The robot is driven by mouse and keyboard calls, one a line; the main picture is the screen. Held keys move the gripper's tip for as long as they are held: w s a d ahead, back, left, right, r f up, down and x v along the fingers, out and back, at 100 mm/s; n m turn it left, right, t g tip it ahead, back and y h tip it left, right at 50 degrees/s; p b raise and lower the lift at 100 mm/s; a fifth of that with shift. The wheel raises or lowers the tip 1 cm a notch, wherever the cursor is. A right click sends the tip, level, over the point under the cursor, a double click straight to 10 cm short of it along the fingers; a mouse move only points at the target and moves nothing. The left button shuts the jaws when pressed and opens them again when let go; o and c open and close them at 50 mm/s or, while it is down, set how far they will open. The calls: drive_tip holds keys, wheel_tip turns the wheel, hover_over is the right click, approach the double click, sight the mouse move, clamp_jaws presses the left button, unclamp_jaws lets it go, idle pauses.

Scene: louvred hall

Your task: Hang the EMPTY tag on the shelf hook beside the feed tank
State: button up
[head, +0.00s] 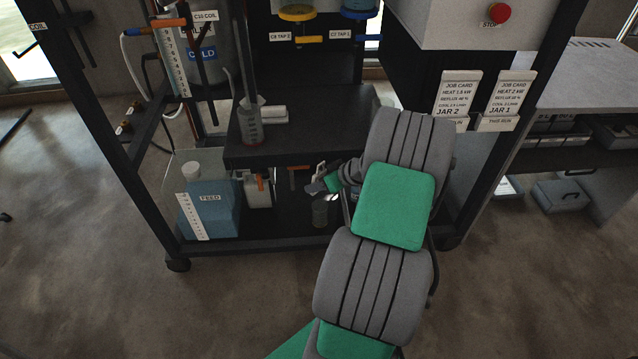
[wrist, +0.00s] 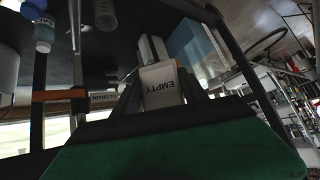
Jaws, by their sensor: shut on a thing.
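The white EMPTY tag (wrist: 164,86) is between the fingers of my gripper (wrist: 162,98) in the wrist view, its lettering readable. My gripper (head: 322,186) is shut on it, under the dark shelf in the head view. The blue feed tank (head: 213,212), labelled FEED, stands on the rack's lower deck, left of my gripper and apart from it. The tank (wrist: 196,48) also shows beyond the tag in the wrist view. I cannot make out the shelf hook in either view.
A white jug (head: 257,192) stands between the tank and my gripper. A small glass jar (head: 320,214) is just below my gripper. The dark shelf (head: 300,125) overhangs this space, with a cylinder (head: 250,125) on it. A rack post (head: 110,130) bounds the left.

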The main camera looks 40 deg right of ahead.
clamp_jaws()
drive_tip(key=shift+r, duration=0.15)
drive_tip(key=shift+r+p, duration=0.5)
drive_tip(key=shift+r, duration=0.15)
drive_tip(key=shift+s+a, duration=0.15)
drive_tip(key=shift+s, duration=0.1)
drive_tip(key=s+a+p, duration=0.2)
drive_tip(key=s+a, duration=0.2)
drive_tip(key=s, duration=0.3)
drive_tip(key=shift+a, duration=0.4)
